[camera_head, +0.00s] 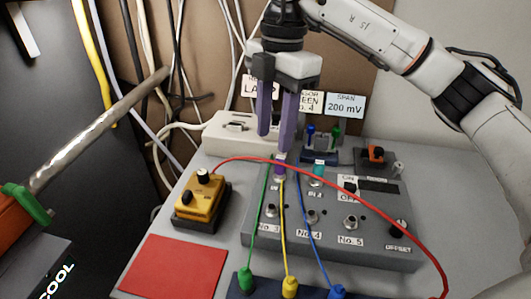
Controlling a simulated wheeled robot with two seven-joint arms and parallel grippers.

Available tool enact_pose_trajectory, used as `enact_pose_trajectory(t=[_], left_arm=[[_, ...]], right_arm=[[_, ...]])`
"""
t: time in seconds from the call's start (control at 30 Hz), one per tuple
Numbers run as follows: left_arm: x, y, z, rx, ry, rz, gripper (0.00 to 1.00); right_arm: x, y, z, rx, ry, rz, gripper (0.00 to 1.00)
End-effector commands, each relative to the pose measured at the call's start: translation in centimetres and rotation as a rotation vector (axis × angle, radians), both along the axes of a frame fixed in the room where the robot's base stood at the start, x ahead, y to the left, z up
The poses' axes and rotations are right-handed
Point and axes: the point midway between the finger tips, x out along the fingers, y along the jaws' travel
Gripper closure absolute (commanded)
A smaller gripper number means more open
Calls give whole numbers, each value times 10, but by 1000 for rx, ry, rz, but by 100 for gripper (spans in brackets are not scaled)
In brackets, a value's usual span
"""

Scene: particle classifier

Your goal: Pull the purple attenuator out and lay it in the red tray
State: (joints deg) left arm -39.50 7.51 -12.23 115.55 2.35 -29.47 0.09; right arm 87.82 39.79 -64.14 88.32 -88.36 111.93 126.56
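The purple attenuator (281,168) stands upright at the back of the grey panel box (378,240), above the No. 3 and No. 4 sockets. A red cable passes close to it and partly covers it. My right gripper (276,142) points down right above the attenuator, with its two purple fingers apart and nothing seen between them. I cannot tell whether the fingertips touch the attenuator. The red tray (172,266) lies flat and empty at the front left of the grey table. My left gripper is not in view.
Green, yellow and blue cables run from the panel to plugs on a dark block (262,285) in front. A red cable (400,205) arcs over the panel. A yellow box (202,198) stands behind the tray. A teal plug (317,172) is close right of the attenuator.

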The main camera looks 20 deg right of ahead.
Motion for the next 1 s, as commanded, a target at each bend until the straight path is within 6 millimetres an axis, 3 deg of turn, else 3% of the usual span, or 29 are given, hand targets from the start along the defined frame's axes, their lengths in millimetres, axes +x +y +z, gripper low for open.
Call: enact_pose_trajectory(t=[0.07, 0.17, 0.4, 0.57, 0.8, 1.0], left_arm=[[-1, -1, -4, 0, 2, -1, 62], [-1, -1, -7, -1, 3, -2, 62], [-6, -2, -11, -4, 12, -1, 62], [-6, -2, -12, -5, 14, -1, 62], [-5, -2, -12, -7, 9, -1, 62], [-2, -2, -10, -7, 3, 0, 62]], right_arm=[[2, -17, 7, -57, -14, -58, 61], [2, -24, 0, -82, -16, -87, 61], [2, -24, -33, -83, -18, -87, 61], [2, -23, -44, -81, -18, -84, 61], [1, -23, -79, -80, -17, -84, 61], [1, -22, -90, -78, -19, -83, 61]])
